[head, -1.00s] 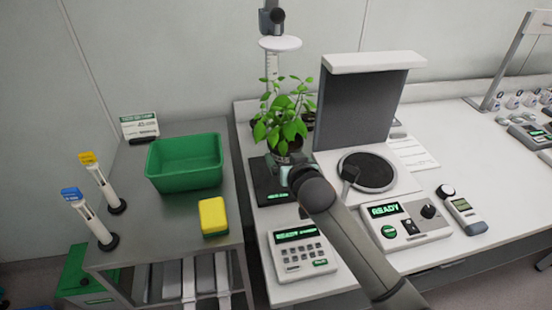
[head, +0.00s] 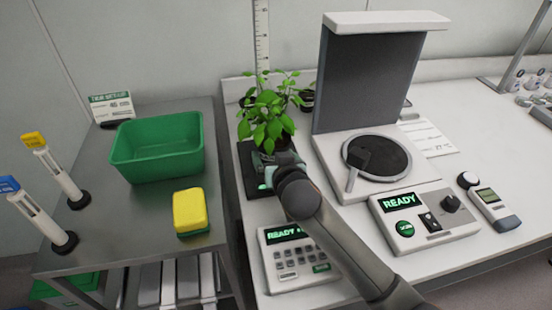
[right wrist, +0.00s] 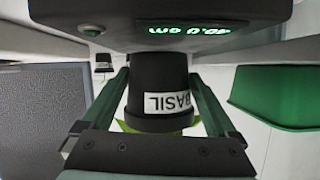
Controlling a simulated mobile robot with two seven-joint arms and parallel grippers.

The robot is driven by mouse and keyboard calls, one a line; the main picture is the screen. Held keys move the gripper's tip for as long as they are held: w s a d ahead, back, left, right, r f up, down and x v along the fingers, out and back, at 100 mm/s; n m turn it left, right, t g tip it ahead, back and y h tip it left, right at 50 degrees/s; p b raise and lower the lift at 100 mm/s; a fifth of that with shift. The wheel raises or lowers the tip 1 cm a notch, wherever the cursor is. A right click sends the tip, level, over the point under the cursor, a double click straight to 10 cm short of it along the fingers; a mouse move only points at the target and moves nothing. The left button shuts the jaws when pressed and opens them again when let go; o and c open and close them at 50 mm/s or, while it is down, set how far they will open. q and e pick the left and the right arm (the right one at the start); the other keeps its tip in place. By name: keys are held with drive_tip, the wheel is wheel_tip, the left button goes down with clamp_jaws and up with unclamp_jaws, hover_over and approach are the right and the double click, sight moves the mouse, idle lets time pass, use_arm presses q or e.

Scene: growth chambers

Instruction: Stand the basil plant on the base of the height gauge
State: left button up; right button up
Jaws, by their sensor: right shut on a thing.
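The basil plant (head: 267,120) stands upright with bushy green leaves over the dark base (head: 250,180) of the height gauge. The gauge's scale column (head: 262,35) rises behind it. My right gripper (head: 275,160) is shut on the pot. In the right wrist view, which is upside down, the black pot (right wrist: 157,75) labelled BASIL sits between the fingers of my right gripper (right wrist: 158,88). The pot's bottom is at the edge of the gauge base (right wrist: 110,25) with its green display; I cannot tell whether they touch. My left gripper is not in view.
A green bin (head: 157,160) and a yellow sponge (head: 189,210) lie on the metal cart at left. A keypad unit (head: 297,262) is in front of the gauge. A round-plated instrument (head: 400,178) and a READY control box (head: 425,220) stand at right.

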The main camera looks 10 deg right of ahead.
drive_tip(key=shift+a+r, duration=0.15)
drive_tip(key=shift+r, duration=0.05)
drive_tip(key=shift+s+f, duration=0.1)
